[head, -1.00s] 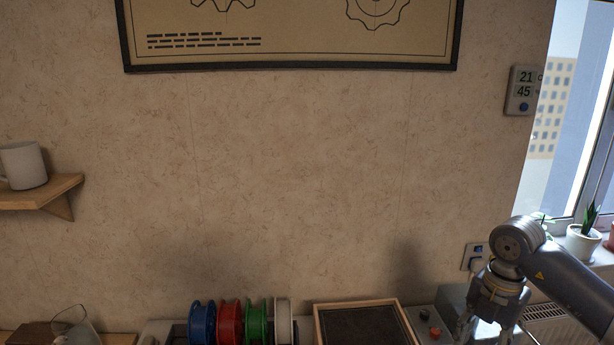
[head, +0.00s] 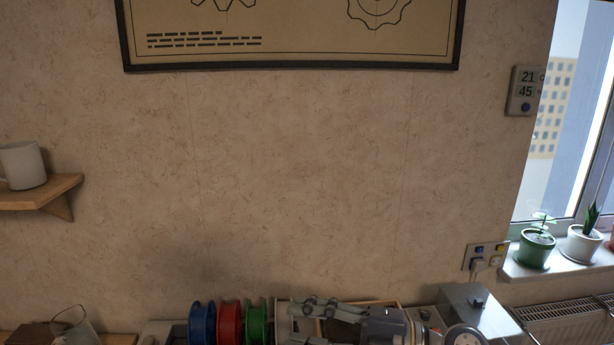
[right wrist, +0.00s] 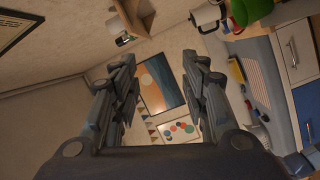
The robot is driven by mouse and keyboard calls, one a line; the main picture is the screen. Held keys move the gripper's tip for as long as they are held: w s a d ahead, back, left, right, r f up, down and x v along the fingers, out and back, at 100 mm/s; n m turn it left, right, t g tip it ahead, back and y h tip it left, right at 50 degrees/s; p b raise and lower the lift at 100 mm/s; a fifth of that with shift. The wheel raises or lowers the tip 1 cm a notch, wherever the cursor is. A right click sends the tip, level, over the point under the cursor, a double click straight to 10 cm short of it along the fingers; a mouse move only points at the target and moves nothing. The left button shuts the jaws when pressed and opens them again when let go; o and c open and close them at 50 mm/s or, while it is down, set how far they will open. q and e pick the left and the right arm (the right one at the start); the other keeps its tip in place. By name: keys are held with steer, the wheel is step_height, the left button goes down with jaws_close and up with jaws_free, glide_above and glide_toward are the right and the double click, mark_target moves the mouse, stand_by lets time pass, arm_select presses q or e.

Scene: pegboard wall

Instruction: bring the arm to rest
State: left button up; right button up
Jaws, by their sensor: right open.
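My right gripper (head: 298,324) lies low in the head view, its fingers pointing left in front of the wooden-framed dark tray (head: 392,303). It is open, with nothing between the fingers. The right wrist view also shows the right gripper (right wrist: 155,62) with its two fingers apart and only the distant room between them. The gripper covers much of the tray and the spot of the white spool. My left gripper is not in view.
Blue (head: 202,323), red (head: 229,322) and green (head: 257,322) spools stand left of the gripper. A grey metal box (head: 480,305) is at right, below the potted plants (head: 537,247) on the sill. A mug (head: 22,165) sits on a shelf.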

step_height(320, 180, up, 5)
steer(key=w+d+m+t+y, duration=0.1)
steer(key=d+m+t+y, duration=0.1)
steer(key=m+t, duration=0.4)
steer(key=w+d+f+m+t+h, duration=0.2)
steer(key=w+d+m+t+h, duration=0.2)
steer(key=d+m+t+h, duration=0.7)
steer(key=s+d+f+m+g+h, duration=0.2)
steer(key=d+f+m+g+h, duration=0.25)
steer(key=f, duration=0.45)
steer(key=s+d+f+m+g+h, duration=0.3)
steer(key=d+f+m+h, duration=0.15)
steer(key=f, duration=0.35)
steer(key=s+a+f+g+y, duration=0.1)
steer(key=s+f+g, duration=0.4)
steer(key=s+f, duration=0.45)
steer(key=s+a+f+g, duration=0.1)
steer(key=s+f+g, duration=0.5)
steer(key=s, duration=0.7)
step_height(320, 180, down, 28)
steer(key=s, duration=0.3)
steer(key=s+d+f+g, duration=0.1)
steer(key=s+f, duration=0.6)
steer(key=s+d+f+g, duration=0.1)
steer(key=s+d+f, duration=0.1)
steer(key=s+f, duration=0.5)
steer(key=shift+s+d, duration=0.3)
steer(key=shift+s, duration=0.45)
